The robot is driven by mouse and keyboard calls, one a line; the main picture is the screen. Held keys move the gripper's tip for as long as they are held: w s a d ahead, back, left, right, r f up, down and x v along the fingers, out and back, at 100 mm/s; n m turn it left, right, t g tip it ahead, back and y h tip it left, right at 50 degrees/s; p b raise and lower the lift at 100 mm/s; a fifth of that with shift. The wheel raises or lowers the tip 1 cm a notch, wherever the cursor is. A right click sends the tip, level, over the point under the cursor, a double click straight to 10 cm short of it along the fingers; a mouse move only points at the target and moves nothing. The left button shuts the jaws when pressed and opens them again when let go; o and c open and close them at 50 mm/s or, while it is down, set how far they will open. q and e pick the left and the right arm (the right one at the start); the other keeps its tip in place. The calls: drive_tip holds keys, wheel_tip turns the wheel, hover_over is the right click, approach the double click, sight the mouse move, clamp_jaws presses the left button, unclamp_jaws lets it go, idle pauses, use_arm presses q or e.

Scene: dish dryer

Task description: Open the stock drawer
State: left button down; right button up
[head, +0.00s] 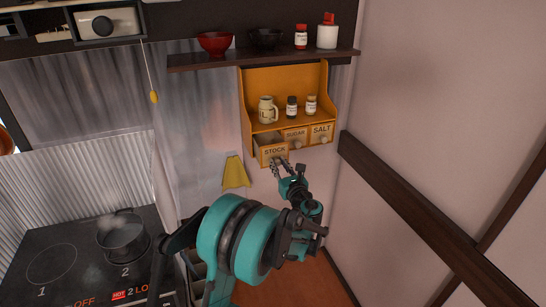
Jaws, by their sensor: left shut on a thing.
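The stock drawer (272,153) is the left one of three labelled drawers under a yellow wall shelf. It stands pulled out toward me, farther forward than its neighbours. My left gripper (278,164) is at the drawer's front, just below the STOCK label, and is shut on its knob, which the fingers hide. The sugar drawer (295,134) and the salt drawer (321,130) look closed. My right gripper is not in view.
The yellow shelf (246,91) holds a jar and two small bottles. Above it, a dark shelf (210,62) holds bowls and bottles. A yellow cloth (235,173) hangs left of the gripper. A pot (122,237) stands on the stove at lower left.

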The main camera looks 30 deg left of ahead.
use_arm(q)
drive_tip(key=v, duration=0.2)
drive_tip(key=shift+s+d, duration=0.25)
drive_tip(key=shift+d, duration=0.05)
drive_tip(key=c, duration=1.3)
unclamp_jaws()
drive_tip(key=v, duration=1.1)
drive_tip(key=shift+s+d, duration=0.25)
drive_tip(key=shift+s, duration=0.05)
